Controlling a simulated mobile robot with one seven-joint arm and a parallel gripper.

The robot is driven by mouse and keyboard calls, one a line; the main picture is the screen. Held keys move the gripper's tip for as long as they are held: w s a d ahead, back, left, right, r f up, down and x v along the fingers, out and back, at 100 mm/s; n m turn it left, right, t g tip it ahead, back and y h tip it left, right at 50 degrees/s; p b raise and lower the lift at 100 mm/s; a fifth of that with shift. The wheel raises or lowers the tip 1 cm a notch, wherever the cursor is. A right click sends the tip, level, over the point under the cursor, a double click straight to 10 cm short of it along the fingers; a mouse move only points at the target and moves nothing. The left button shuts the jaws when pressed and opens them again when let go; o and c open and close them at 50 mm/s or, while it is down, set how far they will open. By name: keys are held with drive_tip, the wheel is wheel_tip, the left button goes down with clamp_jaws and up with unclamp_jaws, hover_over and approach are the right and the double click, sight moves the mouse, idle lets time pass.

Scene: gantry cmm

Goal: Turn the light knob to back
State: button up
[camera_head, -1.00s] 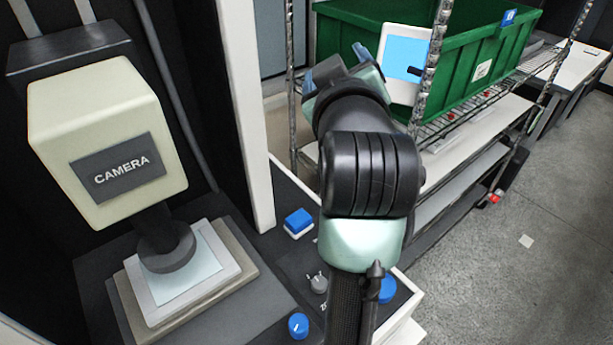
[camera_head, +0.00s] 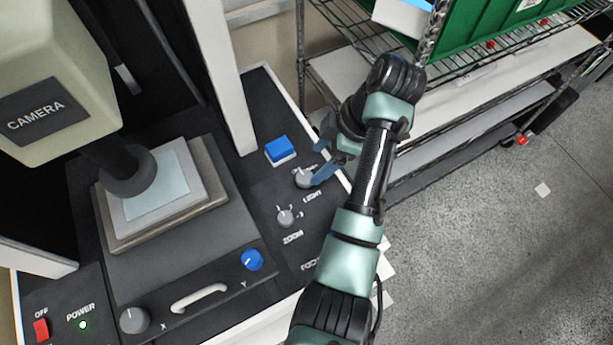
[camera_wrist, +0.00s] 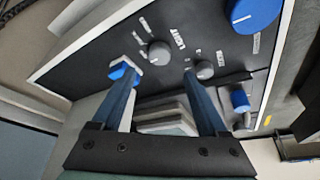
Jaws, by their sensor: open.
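The light knob (camera_head: 304,179) is a small grey dial on the black control panel, above the printed word LIGHT. My gripper (camera_head: 320,166) is open and empty right beside it, with blue fingers angled down toward the panel. In the wrist view, the light knob (camera_wrist: 159,53) shows ahead of and between the two spread fingertips (camera_wrist: 161,76), and no grip on it is seen. A finger partly covers the lettering around the knob in the head view, so its pointer setting cannot be read there.
The blue push button (camera_head: 280,151) lies just left of the light knob. The grey zoom knob (camera_head: 286,217) is close in front. A white column (camera_head: 222,85) rises at left behind the panel. A wire shelf (camera_head: 470,75) with a green bin (camera_head: 490,35) stands to the right.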

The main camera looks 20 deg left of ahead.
sight(304, 177)
drive_tip(key=p+x, duration=0.1)
drive_tip(key=x, duration=0.6)
drive_tip(key=shift+f, duration=0.15)
clamp_jaws()
